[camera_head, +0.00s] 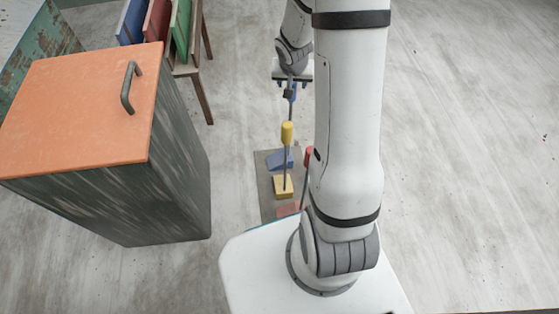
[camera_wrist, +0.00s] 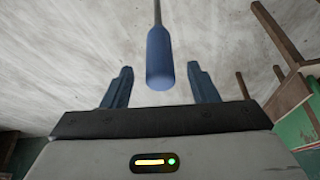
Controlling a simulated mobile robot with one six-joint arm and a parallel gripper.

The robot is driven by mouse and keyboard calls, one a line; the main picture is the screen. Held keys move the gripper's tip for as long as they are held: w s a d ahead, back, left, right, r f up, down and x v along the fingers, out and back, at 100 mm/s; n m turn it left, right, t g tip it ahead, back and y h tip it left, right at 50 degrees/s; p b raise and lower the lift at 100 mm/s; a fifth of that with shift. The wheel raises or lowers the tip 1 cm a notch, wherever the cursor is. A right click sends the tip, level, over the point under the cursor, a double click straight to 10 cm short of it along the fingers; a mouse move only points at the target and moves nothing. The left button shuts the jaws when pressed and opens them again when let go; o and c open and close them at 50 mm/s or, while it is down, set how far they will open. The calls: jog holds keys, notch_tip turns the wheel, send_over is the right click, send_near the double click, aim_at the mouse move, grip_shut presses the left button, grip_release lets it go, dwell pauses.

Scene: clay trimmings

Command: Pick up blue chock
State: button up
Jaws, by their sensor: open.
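The blue chock (camera_head: 279,161) stands on a dark mat (camera_head: 264,188), with a thin rod rising from it to a blue handle. My gripper (camera_head: 289,86) is at the top of that handle, open. In the wrist view the chock's blue handle (camera_wrist: 159,57) lies between the two spread fingers of my gripper (camera_wrist: 160,70). Gaps show on both sides of the handle, so the fingers do not appear to touch it. The wedge is out of the wrist view.
A yellow chock (camera_head: 283,187) and a red chock (camera_head: 287,209) stand nearer on the same mat, with upright handles. An orange-topped cabinet (camera_head: 75,110) stands left. A wooden rack (camera_head: 201,92) holds blue, red and green boards behind it. The floor (camera_head: 465,150) at right is clear.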

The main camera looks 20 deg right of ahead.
jog(key=shift+x, duration=1.05)
jog(key=c, duration=0.9)
jog(key=shift+r, duration=0.1)
jog(key=shift+c, duration=0.5)
jog(key=shift+r, duration=0.1)
